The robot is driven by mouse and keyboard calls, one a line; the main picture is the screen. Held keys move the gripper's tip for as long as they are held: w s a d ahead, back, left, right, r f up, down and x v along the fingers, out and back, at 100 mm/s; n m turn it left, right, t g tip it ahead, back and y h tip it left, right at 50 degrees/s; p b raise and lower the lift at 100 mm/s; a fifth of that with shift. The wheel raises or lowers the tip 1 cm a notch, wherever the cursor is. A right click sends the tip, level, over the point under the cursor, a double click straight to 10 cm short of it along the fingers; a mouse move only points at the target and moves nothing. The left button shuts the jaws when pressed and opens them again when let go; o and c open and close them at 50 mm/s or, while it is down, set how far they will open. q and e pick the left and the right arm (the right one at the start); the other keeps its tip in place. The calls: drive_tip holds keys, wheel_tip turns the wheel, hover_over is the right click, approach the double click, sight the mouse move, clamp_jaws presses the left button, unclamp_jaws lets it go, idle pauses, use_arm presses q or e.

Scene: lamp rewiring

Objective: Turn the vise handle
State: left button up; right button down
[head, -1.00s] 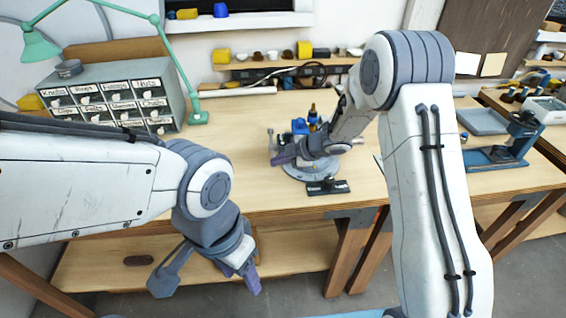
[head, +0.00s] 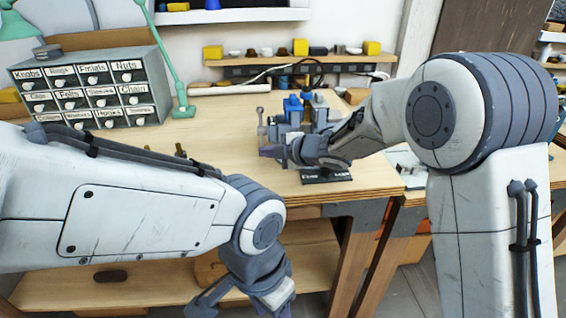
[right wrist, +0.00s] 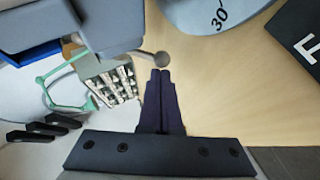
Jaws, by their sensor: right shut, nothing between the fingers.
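The vise (head: 292,108), blue and grey, stands on the bench in the middle of the head view. In the right wrist view its grey body (right wrist: 70,22) is at the upper left. Its handle, a thin rod with a ball end (right wrist: 162,59), reaches to just beyond my right fingertips. I cannot tell whether they touch. My right gripper (head: 268,151) is in front of the vise; its dark fingers (right wrist: 160,74) are shut and empty. My left gripper (head: 268,309) hangs low in front of the bench, partly cut off by the frame's bottom edge.
A labelled drawer cabinet (head: 92,88) and a green lamp (head: 168,65) stand at the back left. A black lettered plate (head: 326,176) lies at the bench's front edge, below my right gripper. A round base marked 30 (right wrist: 205,12) shows in the wrist view. Bench left of the vise is mostly clear.

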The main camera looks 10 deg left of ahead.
drive_tip(key=f+t+b, duration=0.1)
drive_tip(key=b, duration=0.2)
drive_tip(key=f+y+b, duration=0.1)
drive_tip(key=b, duration=0.2)
drive_tip(key=shift+w+a+n+t+b, duration=0.1)
drive_tip(key=shift+w+n+t+b, duration=0.2)
drive_tip(key=shift+n+t, duration=0.1)
use_arm(q)
wheel_tip(320, 180, down, 10)
drive_tip(key=b, duration=0.1)
drive_tip(key=shift+d, duration=0.25)
use_arm(e)
drive_tip(key=shift+w+f, duration=0.15)
drive_tip(key=shift+f, duration=0.05)
use_arm(q)
drive_tip(key=shift+f+b, duration=0.1)
drive_tip(key=shift+b, duration=0.2)
